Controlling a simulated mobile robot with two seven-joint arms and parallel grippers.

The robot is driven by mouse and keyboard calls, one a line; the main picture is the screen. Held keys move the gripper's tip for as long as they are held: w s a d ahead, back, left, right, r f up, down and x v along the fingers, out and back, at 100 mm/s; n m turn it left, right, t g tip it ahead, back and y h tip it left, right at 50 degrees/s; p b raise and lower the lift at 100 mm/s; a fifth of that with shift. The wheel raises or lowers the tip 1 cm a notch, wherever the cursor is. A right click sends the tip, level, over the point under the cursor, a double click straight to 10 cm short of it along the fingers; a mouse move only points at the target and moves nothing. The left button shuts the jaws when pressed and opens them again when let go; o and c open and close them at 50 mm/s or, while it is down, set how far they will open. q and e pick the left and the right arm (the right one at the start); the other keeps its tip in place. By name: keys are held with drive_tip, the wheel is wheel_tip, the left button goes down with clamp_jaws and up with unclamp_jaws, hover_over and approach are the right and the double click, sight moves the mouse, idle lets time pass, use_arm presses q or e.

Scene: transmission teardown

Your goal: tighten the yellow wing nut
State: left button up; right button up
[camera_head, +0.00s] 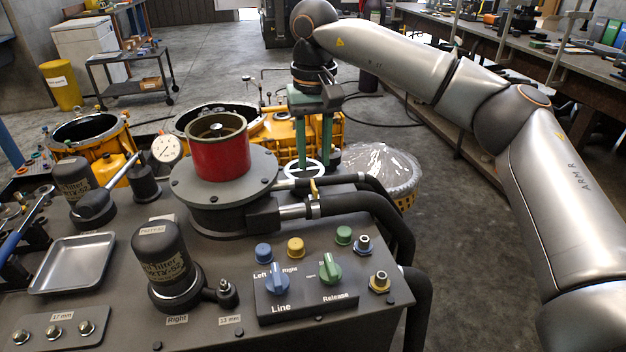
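A small yellow piece (314,188) stands up on the pipe fitting to the right of the red cylinder. It may be the yellow wing nut, but it is too small to tell its shape. My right arm comes in from the right and reaches across the back. My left gripper is not in view.
The red cylinder (220,155) sits on a dark round flange (185,185). A control panel (300,305) with blue and green knobs is at front. A metal tray (73,264) lies left. Black hoses (375,232) curve along the right edge. A plastic-covered basket (375,165) stands behind.

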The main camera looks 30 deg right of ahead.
sight(314, 183)
wheel_tip(314, 183, down, 5)
drive_tip(key=shift+f, duration=0.15)
clamp_jaws()
idle(0.4)
